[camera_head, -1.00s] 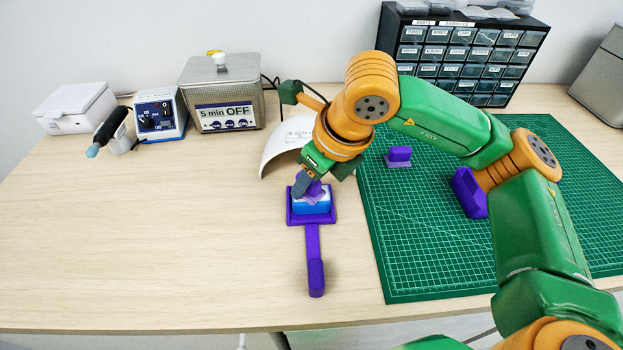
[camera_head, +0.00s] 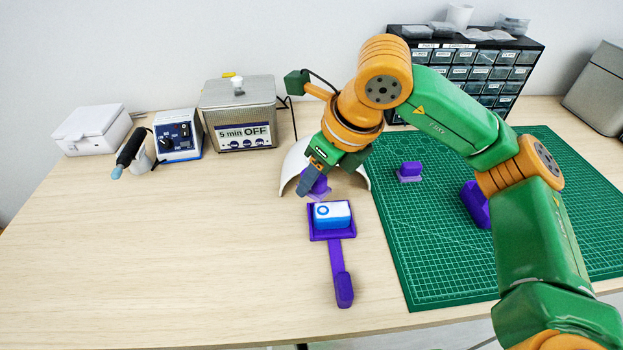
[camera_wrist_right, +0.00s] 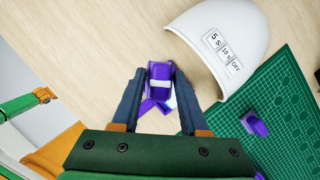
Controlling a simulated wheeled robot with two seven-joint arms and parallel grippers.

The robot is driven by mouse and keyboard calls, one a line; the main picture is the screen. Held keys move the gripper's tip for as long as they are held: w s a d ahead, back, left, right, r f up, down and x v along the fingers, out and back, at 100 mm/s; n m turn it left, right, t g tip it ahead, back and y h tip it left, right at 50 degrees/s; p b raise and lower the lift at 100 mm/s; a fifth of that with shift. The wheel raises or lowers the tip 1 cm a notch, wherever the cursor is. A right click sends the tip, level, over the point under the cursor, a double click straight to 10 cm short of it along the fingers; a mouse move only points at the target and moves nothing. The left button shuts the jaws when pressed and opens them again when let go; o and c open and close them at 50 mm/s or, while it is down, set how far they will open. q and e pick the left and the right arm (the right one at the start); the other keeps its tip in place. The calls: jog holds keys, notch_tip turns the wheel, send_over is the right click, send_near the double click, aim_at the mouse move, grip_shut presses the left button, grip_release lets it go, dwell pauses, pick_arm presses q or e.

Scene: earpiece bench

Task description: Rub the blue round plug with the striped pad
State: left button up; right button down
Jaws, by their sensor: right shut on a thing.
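My right gripper (camera_head: 308,186) is shut on a purple pad (camera_head: 319,186). In the right wrist view, my right gripper (camera_wrist_right: 158,88) has the pad (camera_wrist_right: 160,72) between its fingers, and a white stripe crosses it. A small blue round plug (camera_head: 323,211) shows on the block's white top. The pad is just behind the block in the head view and appears apart from it. The pad's underside is hidden. My left gripper is out of view.
A white curved cover (camera_head: 290,168) stands close behind my gripper. A second purple pad (camera_head: 411,169) and a larger purple piece (camera_head: 474,204) are on the green mat (camera_head: 430,265). A cleaner box (camera_head: 240,112) stands at the back.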

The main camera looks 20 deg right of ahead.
jog(key=shift+r+p, duration=0.85)
jog(key=shift+r, duration=0.55)
